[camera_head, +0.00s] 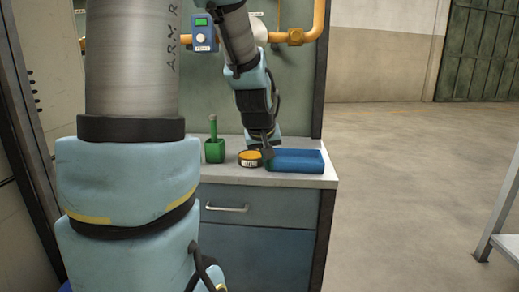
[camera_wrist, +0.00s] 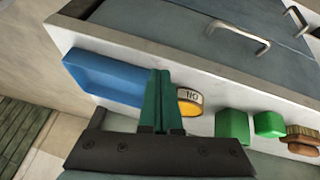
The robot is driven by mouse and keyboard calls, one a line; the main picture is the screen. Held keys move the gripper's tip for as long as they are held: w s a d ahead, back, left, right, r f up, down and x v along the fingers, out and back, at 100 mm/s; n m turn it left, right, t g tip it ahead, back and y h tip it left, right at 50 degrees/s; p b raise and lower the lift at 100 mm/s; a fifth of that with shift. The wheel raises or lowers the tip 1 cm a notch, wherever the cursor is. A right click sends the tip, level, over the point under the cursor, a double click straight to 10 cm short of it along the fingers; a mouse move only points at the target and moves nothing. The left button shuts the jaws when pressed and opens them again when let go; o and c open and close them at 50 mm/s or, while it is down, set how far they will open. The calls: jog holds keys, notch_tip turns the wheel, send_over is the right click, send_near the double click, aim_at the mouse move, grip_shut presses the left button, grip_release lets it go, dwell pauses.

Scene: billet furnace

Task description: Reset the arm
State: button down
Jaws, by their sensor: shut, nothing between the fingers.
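My arm reaches down over the counter in the head view. My gripper (camera_wrist: 160,74) shows in the wrist view with its two green fingers together and nothing between them. In the head view my gripper (camera_head: 267,154) is small and dark, between a blue tray (camera_head: 298,161) and a round yellow-topped piece (camera_head: 250,158). In the wrist view the blue tray (camera_wrist: 100,77) is left of the fingers and looks empty. The yellow piece (camera_wrist: 190,102), with a marked pale side, is just right of them. I cannot tell whether the fingers touch either.
A green block with an upright handle (camera_head: 214,150) stands on the counter (camera_head: 325,178). The wrist view shows green blocks (camera_wrist: 232,126) and brown round pieces (camera_wrist: 303,138). A blue control box (camera_head: 203,35) and orange pipe (camera_head: 296,37) are behind. Open floor (camera_head: 420,150) lies right.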

jog(key=s+a+f+m+g+y+p, duration=0.1)
jog(key=s+a+f+g, duration=0.15)
jog(key=s+a, duration=0.35)
jog(key=s+a+f+m+g+y, duration=0.1)
jog(key=s+a+f+g, duration=0.15)
jog(key=s, duration=0.55)
notch_tip(320, 180, up, 19)
jog(key=p, duration=2)
jog(key=shift+a+t, duration=0.3)
jog(key=shift+t, duration=0.1)
jog(key=shift+r, duration=0.1)
